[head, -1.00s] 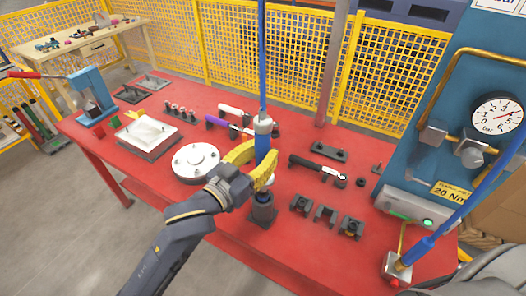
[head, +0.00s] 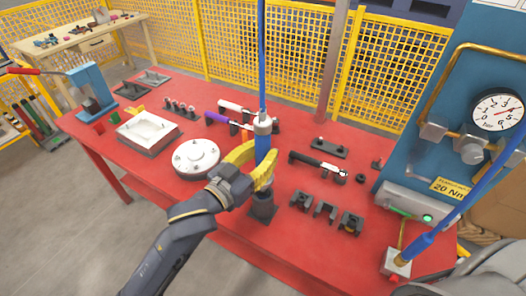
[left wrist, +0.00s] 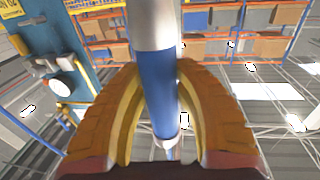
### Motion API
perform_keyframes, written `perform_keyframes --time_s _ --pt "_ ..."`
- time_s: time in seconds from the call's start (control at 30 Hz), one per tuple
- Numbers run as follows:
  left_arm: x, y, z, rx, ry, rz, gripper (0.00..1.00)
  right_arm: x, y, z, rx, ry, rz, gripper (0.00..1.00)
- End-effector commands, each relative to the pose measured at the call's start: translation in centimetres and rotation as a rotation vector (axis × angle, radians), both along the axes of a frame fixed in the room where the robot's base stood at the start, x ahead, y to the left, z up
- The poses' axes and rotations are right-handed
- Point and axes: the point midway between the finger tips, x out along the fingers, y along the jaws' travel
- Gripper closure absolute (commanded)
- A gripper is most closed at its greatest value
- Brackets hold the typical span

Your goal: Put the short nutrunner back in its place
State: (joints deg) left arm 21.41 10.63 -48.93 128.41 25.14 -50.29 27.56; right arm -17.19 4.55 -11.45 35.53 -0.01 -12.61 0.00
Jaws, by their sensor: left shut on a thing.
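The short nutrunner (head: 263,145) is an upright tool with a blue body and a silver upper part, under a blue hose. My left gripper (head: 263,173) has its yellow fingers around the blue body and is shut on it. The tool also fills the middle of the left wrist view (left wrist: 158,80), between both fingers (left wrist: 160,115). A dark holder (head: 263,208) stands on the red table directly below the gripper. The fingers hide the tool's lower end, so I cannot tell whether it sits inside the holder.
On the red table (head: 225,220), a white round flange (head: 196,156) is to the left. A black wrench (head: 318,165) and dark fork blocks (head: 325,212) are to the right. A blue gauge panel (head: 430,150) stands at the right edge. The yellow mesh fence (head: 290,60) is behind.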

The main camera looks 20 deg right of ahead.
Motion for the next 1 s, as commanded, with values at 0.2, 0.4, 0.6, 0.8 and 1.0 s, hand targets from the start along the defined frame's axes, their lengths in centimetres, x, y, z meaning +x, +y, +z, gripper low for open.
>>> perform_keyframes --time_s 0.2,0.4,0.6,0.8,1.0 --pt "0.0 0.0 -0.2 -0.002 -0.002 -0.001 1.00 0.0 0.0 0.0 0.000 0.000 0.000 0.31" --pt "0.0 0.0 -0.5 -0.002 -0.002 -0.001 1.00 0.0 0.0 0.0 0.000 0.000 0.000 0.31" --pt "0.0 0.0 -0.7 -0.002 -0.003 -0.001 1.00 0.0 0.0 0.0 0.000 0.000 0.000 0.31" --pt "0.0 0.0 -1.0 -0.003 -0.003 -0.001 1.00 0.0 0.0 0.0 0.000 0.000 0.000 0.31" --pt "0.0 0.0 -1.3 -0.003 -0.003 -0.001 1.00 0.0 0.0 0.0 0.000 0.000 0.000 0.31"
